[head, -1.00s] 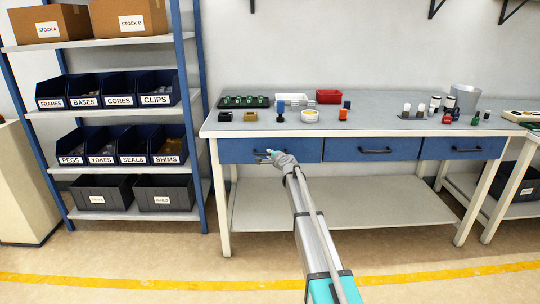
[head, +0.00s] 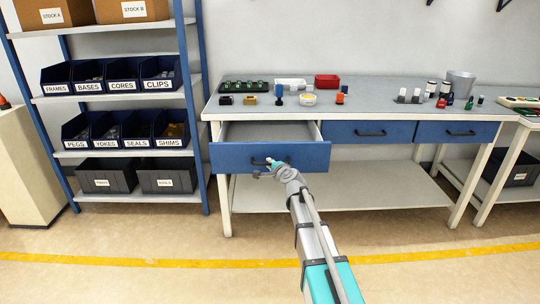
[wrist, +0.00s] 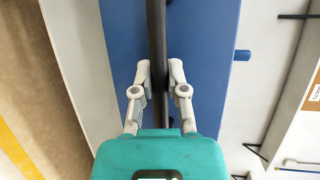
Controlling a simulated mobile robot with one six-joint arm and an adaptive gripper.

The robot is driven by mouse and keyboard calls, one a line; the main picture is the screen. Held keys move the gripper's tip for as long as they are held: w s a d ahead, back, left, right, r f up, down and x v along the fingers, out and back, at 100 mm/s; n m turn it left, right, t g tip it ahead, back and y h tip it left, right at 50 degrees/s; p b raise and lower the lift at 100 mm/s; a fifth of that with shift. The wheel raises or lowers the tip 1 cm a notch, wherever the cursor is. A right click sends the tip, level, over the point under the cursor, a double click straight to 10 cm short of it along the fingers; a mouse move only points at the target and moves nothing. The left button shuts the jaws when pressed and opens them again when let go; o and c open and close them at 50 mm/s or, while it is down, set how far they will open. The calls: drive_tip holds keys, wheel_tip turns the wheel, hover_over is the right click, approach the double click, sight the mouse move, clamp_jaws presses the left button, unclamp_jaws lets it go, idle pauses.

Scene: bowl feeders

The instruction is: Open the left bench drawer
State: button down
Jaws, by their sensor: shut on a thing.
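The left bench drawer (head: 230,158) has a blue front and is pulled well out of the bench, with its pale, empty-looking inside showing from above. Its dark bar handle (wrist: 157,40) runs from top to bottom in the wrist view, in front of the blue drawer front (wrist: 205,50). My gripper (head: 266,164) is at the handle in the head view and hides part of it. In the wrist view my gripper (wrist: 160,85) has a finger on each side of the handle and is shut on it.
The bench top (head: 380,95) above holds small parts, a red tray (head: 327,81) and a grey bucket (head: 460,85). The middle drawer (head: 345,133) and right drawer (head: 480,132) are shut. A blue-framed shelf rack (head: 186,100) stands close on the left. The floor in front is clear.

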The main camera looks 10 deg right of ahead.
drive_tip(key=s+a, duration=0.1)
drive_tip(key=s, duration=1)
drive_tip(key=shift+s+a, duration=0.2)
drive_tip(key=shift+s, duration=0.15)
drive_tip(key=c, duration=0.6)
unclamp_jaws()
drive_tip(key=shift+c, duration=0.2)
drive_tip(key=shift+s, duration=0.1)
